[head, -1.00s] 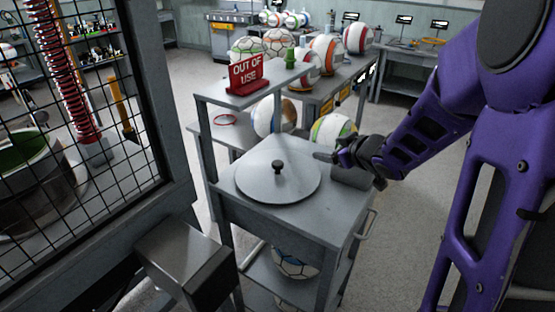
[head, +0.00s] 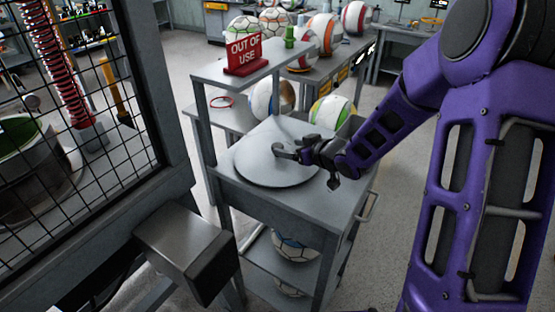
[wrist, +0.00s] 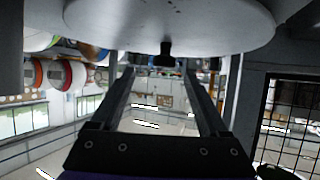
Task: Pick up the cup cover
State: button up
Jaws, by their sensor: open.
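The cup cover (head: 262,170) is a round grey disc lying flat on the grey cart's top. In the wrist view the cover (wrist: 150,20) spans the top of the picture, which looks upside down, and its small dark knob (wrist: 167,52) points downward. My gripper (head: 282,151) is open and reaches in from the right, low over the cover. In the wrist view the knob lines up with the gap between my two fingers (wrist: 160,72), near their tips. I cannot tell whether it is between them. In the head view my fingers hide the knob.
The cart (head: 285,205) has a raised shelf at the back with a red "OUT OF USE" sign (head: 245,52) and a green piece (head: 290,37). Balls (head: 330,112) stand behind. A mesh guard (head: 90,150) and a metal box (head: 185,245) are at left.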

aim_at(277, 145)
jog(key=shift+s+a+b+x, duration=0.1)
jog(key=shift+b+x, duration=0.05)
jog(key=shift+x, duration=1.4)
jog(key=shift+s+a+b+x, duration=0.1)
jog(key=shift+s+b+x, duration=0.05)
jog(key=shift+x, duration=1.45)
jog(key=shift+f, duration=0.1)
grip_shut()
